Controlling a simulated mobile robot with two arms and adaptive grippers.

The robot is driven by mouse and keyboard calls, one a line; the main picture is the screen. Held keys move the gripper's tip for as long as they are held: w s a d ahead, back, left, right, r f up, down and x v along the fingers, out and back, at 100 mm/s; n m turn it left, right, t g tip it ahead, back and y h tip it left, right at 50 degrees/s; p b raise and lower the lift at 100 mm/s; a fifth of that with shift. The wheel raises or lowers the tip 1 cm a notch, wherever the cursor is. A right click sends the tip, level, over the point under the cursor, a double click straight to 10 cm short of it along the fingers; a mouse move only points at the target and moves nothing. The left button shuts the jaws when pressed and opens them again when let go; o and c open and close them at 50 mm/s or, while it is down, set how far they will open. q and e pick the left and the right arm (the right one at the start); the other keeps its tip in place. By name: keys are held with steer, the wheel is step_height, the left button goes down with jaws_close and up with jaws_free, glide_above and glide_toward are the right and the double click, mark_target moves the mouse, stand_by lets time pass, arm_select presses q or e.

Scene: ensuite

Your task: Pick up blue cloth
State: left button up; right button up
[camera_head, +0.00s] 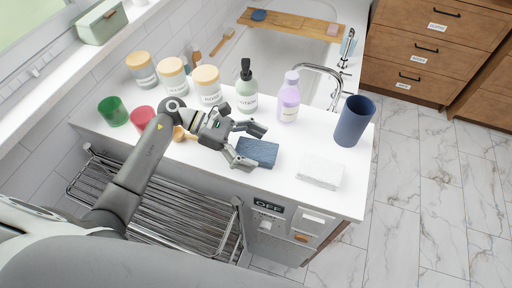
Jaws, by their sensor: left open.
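The blue cloth (258,153) is a dark blue folded pad lying flat on the white counter, near its front edge. My left gripper (252,146) comes in from the left and is open at the cloth's left side. One finger is above the cloth's far left corner and the other is by its near left edge. I cannot tell whether the fingers touch it. My right gripper is not in view.
A white folded cloth (320,171) lies to the right, with a dark blue cup (354,121) behind it. Red (143,118) and green (113,111) cups stand left.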

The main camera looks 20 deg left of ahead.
arm_select(q)
steer(key=shift+f, duration=0.1)
steer(key=shift+c, duration=0.4)
steer(key=c, duration=1)
